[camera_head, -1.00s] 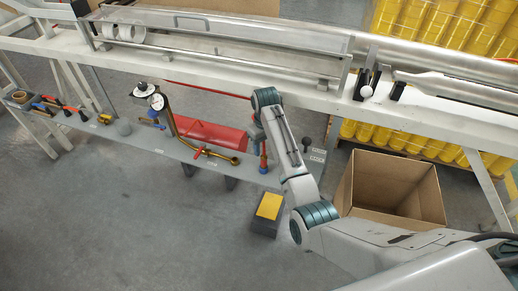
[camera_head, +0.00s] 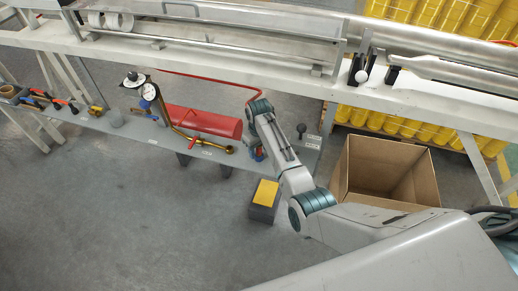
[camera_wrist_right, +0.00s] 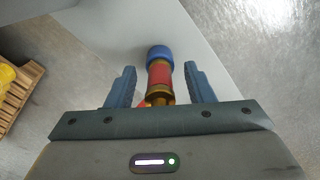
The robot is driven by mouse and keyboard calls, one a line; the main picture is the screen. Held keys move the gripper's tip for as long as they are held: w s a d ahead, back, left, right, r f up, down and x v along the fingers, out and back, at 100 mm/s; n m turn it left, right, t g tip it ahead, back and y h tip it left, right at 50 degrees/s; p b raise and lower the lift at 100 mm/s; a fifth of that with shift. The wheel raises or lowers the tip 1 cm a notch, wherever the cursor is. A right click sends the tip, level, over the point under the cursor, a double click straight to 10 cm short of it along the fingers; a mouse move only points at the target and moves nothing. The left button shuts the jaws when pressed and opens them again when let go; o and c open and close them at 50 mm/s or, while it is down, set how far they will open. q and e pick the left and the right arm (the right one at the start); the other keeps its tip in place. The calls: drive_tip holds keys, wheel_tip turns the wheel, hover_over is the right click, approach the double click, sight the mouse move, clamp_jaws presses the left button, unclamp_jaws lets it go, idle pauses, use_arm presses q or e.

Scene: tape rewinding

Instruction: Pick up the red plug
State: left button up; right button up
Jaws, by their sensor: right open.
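The red plug (camera_wrist_right: 159,75) stands between the fingers of my right gripper (camera_wrist_right: 160,68) in the right wrist view. It has a red body, a blue end and a brass part nearer the palm. The fingers are open, one on each side, with a visible gap to the plug. In the head view my right wrist hangs over the right end of the grey shelf, and the plug (camera_head: 257,154) is mostly hidden behind it. My left gripper is not in view.
A red cylinder (camera_head: 205,121) and a brass pipe with gauges (camera_head: 172,118) lie on the shelf (camera_head: 130,127) left of my right wrist. A dark knob (camera_head: 301,129) stands to the right. An open cardboard box (camera_head: 385,175) and a yellow-topped block (camera_head: 265,195) are nearby.

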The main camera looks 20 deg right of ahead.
drive_tip(key=shift+f, duration=0.1)
drive_tip(key=shift+c, duration=0.5)
clamp_jaws()
